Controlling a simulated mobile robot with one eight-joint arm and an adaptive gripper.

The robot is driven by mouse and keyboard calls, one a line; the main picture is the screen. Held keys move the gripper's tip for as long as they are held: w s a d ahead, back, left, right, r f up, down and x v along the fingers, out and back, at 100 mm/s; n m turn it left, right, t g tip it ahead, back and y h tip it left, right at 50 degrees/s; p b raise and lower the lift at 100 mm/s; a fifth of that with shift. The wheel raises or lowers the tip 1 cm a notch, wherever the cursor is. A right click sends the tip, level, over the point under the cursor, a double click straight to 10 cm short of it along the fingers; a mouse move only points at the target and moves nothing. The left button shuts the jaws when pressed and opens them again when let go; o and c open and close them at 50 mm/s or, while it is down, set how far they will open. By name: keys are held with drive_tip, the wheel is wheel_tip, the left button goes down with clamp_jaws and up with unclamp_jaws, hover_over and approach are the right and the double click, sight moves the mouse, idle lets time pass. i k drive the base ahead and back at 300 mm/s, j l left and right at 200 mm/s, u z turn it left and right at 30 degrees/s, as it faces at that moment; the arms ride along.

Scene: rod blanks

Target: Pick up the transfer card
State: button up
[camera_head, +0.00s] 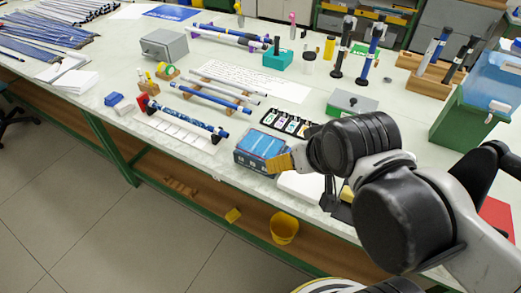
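I cannot tell for sure which item is the transfer card. A flat black card or tray with several pale and green pieces (286,124) lies near the front edge of the bench. A white strip marked in sections (180,130) lies under a blue patterned rod (188,120). A printed white sheet (285,91) lies behind the rods on the rack. My arm comes in from the right, and a tan-yellow end part, seemingly of my gripper (285,162), overlaps a blue-topped grey box (257,146) in the picture. The fingers are not clear; I cannot tell if they touch anything.
The white bench (217,160) is crowded. A grey-green box (351,102) stands behind my arm, and a green bin (470,122) at the right. Upright rods stand behind. A yellow bucket (284,229) sits on the lower shelf. The floor in front is clear.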

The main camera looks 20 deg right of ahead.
sight(275, 113)
drive_tip(key=i+j+z, duration=0.7)
drive_tip(key=j+z, duration=0.15)
drive_tip(key=j, duration=0.2)
drive_tip(key=i+j+z, duration=0.25)
drive_tip(key=j, duration=0.2)
drive_tip(key=k+l, duration=0.05)
drive_tip(key=k, duration=0.05)
